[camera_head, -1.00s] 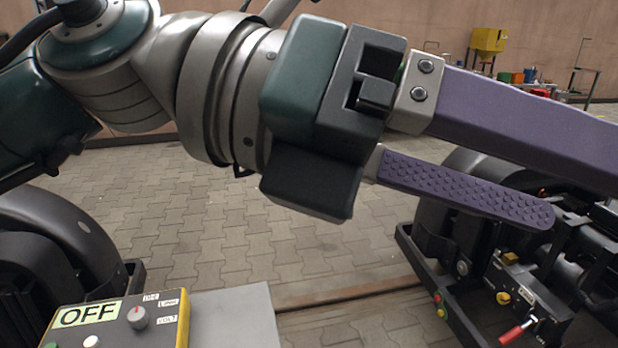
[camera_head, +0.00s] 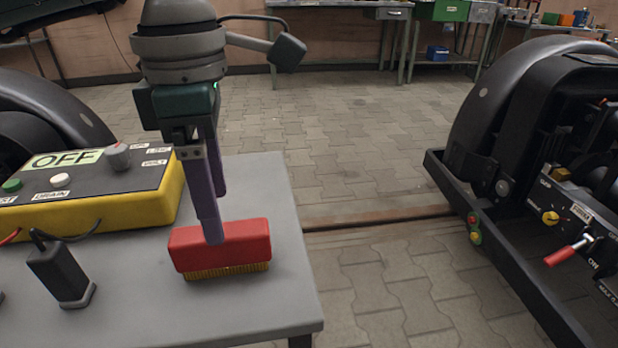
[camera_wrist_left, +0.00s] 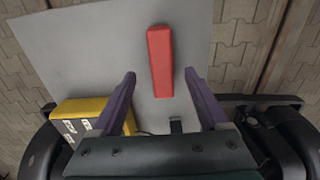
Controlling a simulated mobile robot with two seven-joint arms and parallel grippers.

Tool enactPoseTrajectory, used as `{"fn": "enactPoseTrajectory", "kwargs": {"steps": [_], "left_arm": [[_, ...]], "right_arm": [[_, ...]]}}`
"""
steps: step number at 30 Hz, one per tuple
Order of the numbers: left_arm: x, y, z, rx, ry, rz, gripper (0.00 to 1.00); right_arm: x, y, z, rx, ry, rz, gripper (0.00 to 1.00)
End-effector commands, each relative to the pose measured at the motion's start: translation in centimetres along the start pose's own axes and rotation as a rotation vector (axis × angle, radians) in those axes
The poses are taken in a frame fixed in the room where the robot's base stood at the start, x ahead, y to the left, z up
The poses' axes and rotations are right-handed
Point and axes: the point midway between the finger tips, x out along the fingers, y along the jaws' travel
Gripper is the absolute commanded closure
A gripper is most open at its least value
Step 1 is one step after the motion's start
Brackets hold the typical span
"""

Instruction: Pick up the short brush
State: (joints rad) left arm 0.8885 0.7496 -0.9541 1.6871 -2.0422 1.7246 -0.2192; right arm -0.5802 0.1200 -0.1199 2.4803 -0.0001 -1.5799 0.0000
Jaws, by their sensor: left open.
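The short brush has a red block body (camera_head: 250,243) and yellow-brown bristles. It rests bristles down on the grey table, near its right edge. My left gripper (camera_head: 215,215) points down at the brush with its purple fingers open. In the head view, the near finger overlaps the brush's front face and the other finger is partly behind it. In the left wrist view, the brush (camera_wrist_left: 160,62) lies between the lines of the two spread fingers (camera_wrist_left: 160,74), with a gap on each side. Contact cannot be told. My right gripper is not in view.
A yellow control box (camera_head: 130,200) marked OFF sits left of the brush on the grey table (camera_head: 265,185). A black block with a cable (camera_head: 62,272) stands in front of it. A black bogie (camera_head: 545,150) stands at right. Paved floor lies between.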

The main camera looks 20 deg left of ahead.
Motion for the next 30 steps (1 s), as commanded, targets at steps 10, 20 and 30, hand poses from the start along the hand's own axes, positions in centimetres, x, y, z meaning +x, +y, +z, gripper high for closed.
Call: {"fn": "enactPoseTrajectory", "kwargs": {"steps": [10,20,30], "left_arm": [[4.8,-0.3,-0.3,-0.001,-0.001,-0.004,0.22],[5.5,-0.2,-0.3,0.001,-0.002,-0.001,0.25],[5.5,-0.2,-0.3,0.001,-0.002,-0.001,0.63]], "right_arm": [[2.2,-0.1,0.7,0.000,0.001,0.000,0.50],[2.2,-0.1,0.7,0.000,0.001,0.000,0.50],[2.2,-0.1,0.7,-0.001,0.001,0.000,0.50]]}}
